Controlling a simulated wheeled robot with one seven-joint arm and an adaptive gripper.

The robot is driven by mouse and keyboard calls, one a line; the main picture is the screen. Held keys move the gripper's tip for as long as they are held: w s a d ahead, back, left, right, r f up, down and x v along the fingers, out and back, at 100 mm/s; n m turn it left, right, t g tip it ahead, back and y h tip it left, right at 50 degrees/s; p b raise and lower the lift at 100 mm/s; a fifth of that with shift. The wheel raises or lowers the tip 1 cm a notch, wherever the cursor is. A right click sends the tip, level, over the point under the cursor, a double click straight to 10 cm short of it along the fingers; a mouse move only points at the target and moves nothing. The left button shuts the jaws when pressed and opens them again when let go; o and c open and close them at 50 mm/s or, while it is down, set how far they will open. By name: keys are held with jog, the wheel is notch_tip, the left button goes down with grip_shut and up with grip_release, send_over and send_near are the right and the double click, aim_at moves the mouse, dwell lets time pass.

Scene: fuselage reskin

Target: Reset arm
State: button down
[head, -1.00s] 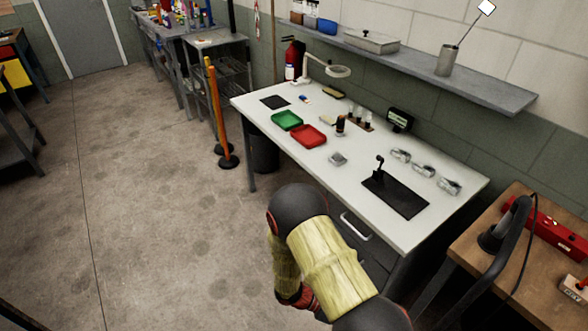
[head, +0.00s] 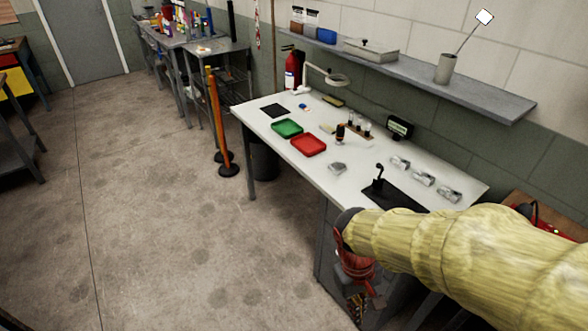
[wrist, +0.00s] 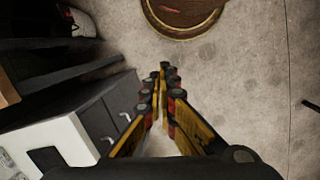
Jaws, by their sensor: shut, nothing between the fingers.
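My yellow-sleeved arm (head: 470,250) reaches across the lower right of the head view. It hides part of the white workbench and of the side table. My gripper (wrist: 165,78) points toward the floor in the wrist view. Its yellow and black fingers meet at the tips, and nothing is between them. In the head view the gripper (head: 357,303) is only partly visible, hanging below the arm in front of the bench. It appears apart from everything around it.
The white workbench (head: 272,133) holds a green tray (head: 287,128), a red tray (head: 308,145), clear parts and a black mat. An orange post (head: 216,120) stands left of it. Grey drawers (wrist: 110,117) are left of the gripper. The floor (head: 150,200) at left is open.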

jog(key=s+d+r+m+t, duration=0.2)
jog(key=r+t, duration=0.1)
jog(key=r, duration=0.5)
jog(key=s+d+r+m+t+y, duration=0.1)
jog(key=r+t, duration=0.3)
jog(key=r, duration=0.5)
jog(key=shift+s+d+m+y, duration=0.3)
jog(key=shift+s+d+m, duration=0.05)
jog(key=shift+d+m, duration=0.1)
jog(key=shift+r, duration=0.1)
